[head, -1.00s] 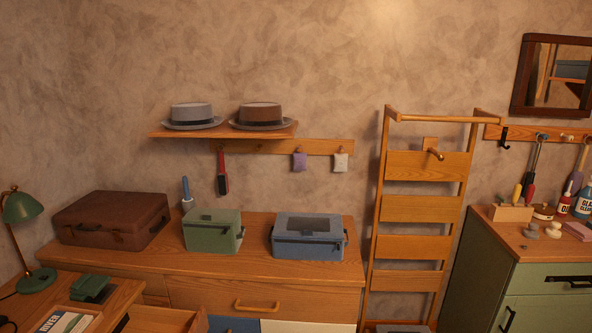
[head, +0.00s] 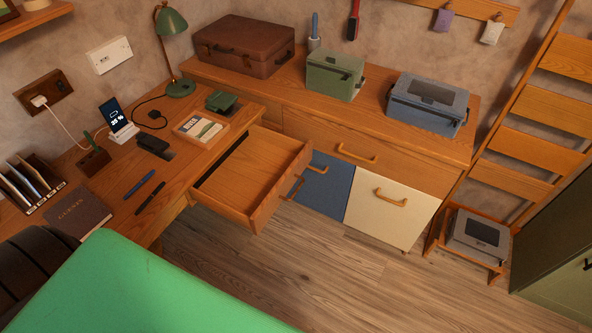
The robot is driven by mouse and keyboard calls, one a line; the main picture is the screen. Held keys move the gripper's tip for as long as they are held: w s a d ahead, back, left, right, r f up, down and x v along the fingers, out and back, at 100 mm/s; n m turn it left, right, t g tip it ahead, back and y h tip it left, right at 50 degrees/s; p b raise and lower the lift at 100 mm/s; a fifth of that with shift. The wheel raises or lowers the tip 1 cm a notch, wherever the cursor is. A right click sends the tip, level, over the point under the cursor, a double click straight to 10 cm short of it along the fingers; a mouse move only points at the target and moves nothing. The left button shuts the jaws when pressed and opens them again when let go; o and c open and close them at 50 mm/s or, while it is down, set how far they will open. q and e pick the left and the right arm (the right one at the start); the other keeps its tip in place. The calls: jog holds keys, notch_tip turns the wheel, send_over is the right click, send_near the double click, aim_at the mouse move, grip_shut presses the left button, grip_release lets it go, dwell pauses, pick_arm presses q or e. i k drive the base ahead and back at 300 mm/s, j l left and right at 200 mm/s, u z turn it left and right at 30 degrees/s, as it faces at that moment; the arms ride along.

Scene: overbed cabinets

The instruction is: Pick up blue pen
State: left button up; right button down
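A blue pen (head: 139,185) lies on the wooden desk (head: 105,172) at the left of the head view. A black pen (head: 151,198) lies beside it, roughly parallel and a little to the right. Nothing covers the blue pen. Neither of my grippers shows in the head view.
A dark guest book (head: 79,214), a dark chair (head: 40,262) and a green surface (head: 150,290) lie nearer than the pens. An open, empty-looking drawer (head: 245,172) juts out right of them. A phone on a stand (head: 117,118) and a green lamp (head: 172,22) stand behind. Wooden floor is clear.

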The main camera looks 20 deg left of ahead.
aim_at(150, 173)
jog(key=u, duration=1.15)
jog(key=i+j+u, duration=0.55)
jog(key=i+u, duration=0.15)
